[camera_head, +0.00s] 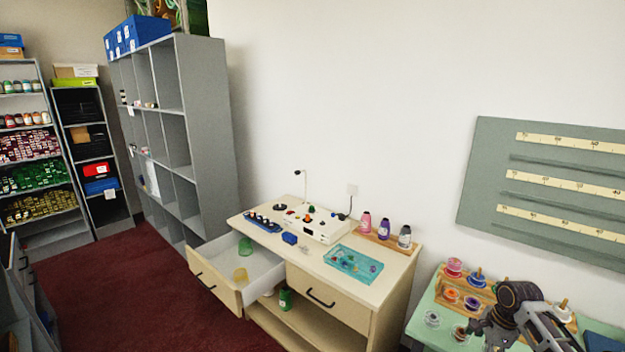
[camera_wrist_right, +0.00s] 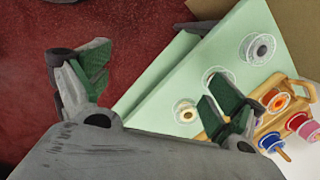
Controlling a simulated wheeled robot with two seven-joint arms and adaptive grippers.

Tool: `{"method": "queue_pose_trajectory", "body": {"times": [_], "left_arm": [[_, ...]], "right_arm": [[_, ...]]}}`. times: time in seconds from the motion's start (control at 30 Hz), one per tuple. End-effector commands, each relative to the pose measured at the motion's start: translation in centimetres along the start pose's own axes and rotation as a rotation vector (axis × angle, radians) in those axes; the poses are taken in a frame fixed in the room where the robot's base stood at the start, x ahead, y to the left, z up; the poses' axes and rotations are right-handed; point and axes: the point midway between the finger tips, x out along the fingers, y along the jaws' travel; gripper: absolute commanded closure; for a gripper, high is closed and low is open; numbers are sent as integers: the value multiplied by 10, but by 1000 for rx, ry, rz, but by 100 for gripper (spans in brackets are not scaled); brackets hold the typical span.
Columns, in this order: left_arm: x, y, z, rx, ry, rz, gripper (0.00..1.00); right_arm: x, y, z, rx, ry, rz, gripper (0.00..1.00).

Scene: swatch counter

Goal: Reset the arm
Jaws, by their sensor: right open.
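My right arm (camera_head: 520,305) comes in at the lower right of the head view, over the pale green table. Its gripper fingers are partly cut off by the bottom edge there. In the right wrist view my right gripper (camera_wrist_right: 155,88) is open, with green-padded fingers wide apart and nothing between them. The pale green table (camera_wrist_right: 165,85) and dark red floor lie beyond the fingers. One finger overlaps the spools in the picture; I cannot tell how near it is. My left gripper is not in view.
A wooden spool rack (camera_head: 485,292) and loose spools (camera_head: 432,319) sit on the green table. A wooden desk (camera_head: 330,250) with an open drawer (camera_head: 222,290), a teal tray (camera_head: 353,264) and bottles stands left of it. Red carpet (camera_head: 130,290) is open floor.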

Motion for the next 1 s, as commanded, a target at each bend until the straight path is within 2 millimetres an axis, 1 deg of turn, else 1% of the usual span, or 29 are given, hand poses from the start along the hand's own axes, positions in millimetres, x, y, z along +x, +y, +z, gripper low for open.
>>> {"method": "queue_pose_trajectory", "body": {"times": [0.03,0.07,0.1,0.17,0.2,0.27,0.3,0.37,0.4,0.47,0.5,0.57,0.6,0.67,0.7,0.77,0.8,0.87,1.0], "left_arm": [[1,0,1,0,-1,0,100],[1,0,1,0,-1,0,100],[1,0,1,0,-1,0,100],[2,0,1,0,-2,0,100],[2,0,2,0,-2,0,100],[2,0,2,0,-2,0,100],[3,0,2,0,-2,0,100],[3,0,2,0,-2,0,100],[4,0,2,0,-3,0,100],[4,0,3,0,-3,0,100],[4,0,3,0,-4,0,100],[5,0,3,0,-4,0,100],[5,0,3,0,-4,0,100],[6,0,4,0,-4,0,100],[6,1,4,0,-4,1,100],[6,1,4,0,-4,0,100],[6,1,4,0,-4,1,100],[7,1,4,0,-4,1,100],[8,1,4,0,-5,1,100]], "right_arm": [[20,3,-2,-24,0,2,6],[30,4,-4,-41,2,0,6],[46,7,-6,-68,6,-2,6],[71,11,-10,-113,12,-7,6],[88,15,-12,-145,17,-9,6],[113,22,-16,-194,27,-12,6],[130,27,-19,-227,33,-14,6],[154,36,-23,-278,44,-16,6],[170,43,-25,-314,52,-16,6],[193,54,-29,-368,65,-15,6],[209,62,-31,-406,72,-13,6],[232,75,-34,-464,85,-11,6],[246,84,-36,-503,94,-8,6],[268,99,-38,-563,106,-4,6],[282,109,-40,-603,113,0,6],[302,126,-42,-666,125,7,6],[316,137,-43,-709,132,11,6],[335,155,-44,-775,142,18,6],[377,201,-45,-936,160,39,6]]}}
